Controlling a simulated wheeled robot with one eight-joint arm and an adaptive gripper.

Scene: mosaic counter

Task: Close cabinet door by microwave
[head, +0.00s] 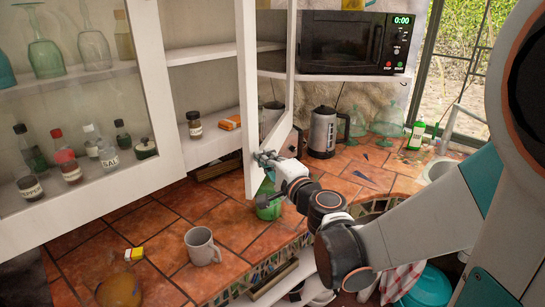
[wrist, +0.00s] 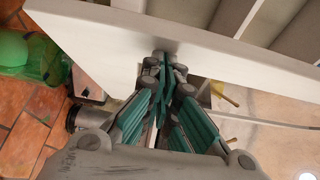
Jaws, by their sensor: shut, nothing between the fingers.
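The cabinet door (head: 249,95), white-framed with a glass pane, stands open and juts toward me, to the left of the microwave (head: 341,43). Shelves show in the open cabinet (head: 205,75) behind it. My gripper (head: 262,158) is at the door's lower part, near its bottom corner. In the wrist view the door is a white panel (wrist: 215,55) across the top, and my gripper (wrist: 166,62) has its teal fingers together, empty, with the tips at the panel's edge. They look close to or touching it; I cannot tell which.
A kettle (head: 322,132) and green glasses (head: 388,120) stand right of the door. A grey mug (head: 202,246) stands on the tiled counter (head: 165,270). A green object (head: 268,207) sits just below my gripper. A glass-fronted cabinet door (head: 160,80) fills the left.

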